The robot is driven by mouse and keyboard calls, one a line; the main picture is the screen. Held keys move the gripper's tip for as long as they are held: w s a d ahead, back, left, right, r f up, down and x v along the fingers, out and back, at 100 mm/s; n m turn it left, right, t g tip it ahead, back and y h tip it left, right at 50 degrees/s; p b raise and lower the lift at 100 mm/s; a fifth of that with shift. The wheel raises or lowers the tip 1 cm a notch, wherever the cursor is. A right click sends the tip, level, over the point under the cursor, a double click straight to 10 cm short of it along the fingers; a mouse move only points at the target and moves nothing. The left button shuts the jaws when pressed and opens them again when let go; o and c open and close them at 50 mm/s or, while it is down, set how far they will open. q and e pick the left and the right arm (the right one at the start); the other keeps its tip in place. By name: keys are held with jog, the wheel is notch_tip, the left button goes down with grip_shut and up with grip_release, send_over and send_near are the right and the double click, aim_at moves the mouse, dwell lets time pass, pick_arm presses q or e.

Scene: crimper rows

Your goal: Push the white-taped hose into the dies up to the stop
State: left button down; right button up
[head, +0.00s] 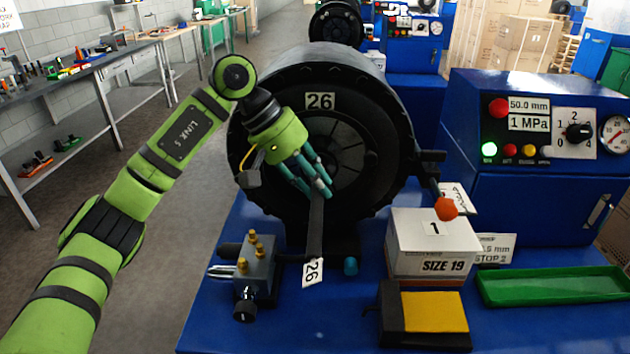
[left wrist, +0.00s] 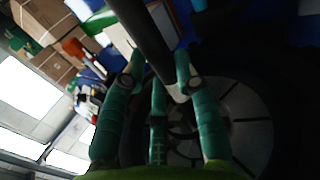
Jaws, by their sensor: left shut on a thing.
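My left gripper (head: 318,186) is shut on a dark hose (head: 316,225), in front of the large black crimper (head: 275,105) marked 26. The hose hangs down from the fingers, and a white tag (head: 313,273) reading 26 shows at its lower end. In the left wrist view the hose (left wrist: 147,38) runs between the green fingers of the left gripper (left wrist: 160,85), with a pale band (left wrist: 179,93) near its end. The crimper's round centre with grey segments (head: 350,145) is behind the gripper. I cannot tell whether the hose end is inside the dies. My right gripper is not in view.
A block with brass knobs (head: 259,268) stands left of the hose on the blue bench. To the right are a SIZE 19 box (head: 432,248), a black tray with a yellow pad (head: 433,312), a green tray (head: 552,286), an orange-knobbed lever (head: 446,208) and a control cabinet (head: 540,190).

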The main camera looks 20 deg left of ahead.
pick_arm(q)
grip_release()
dwell(0.4)
jog(key=shift+r, duration=0.15)
dwell(0.4)
jog(key=p+v, duration=0.3)
jog(key=v, duration=0.3)
jog(key=shift+s+a+r, duration=0.15)
jog(key=shift+a+r, duration=0.15)
dwell(0.4)
dwell(0.6)
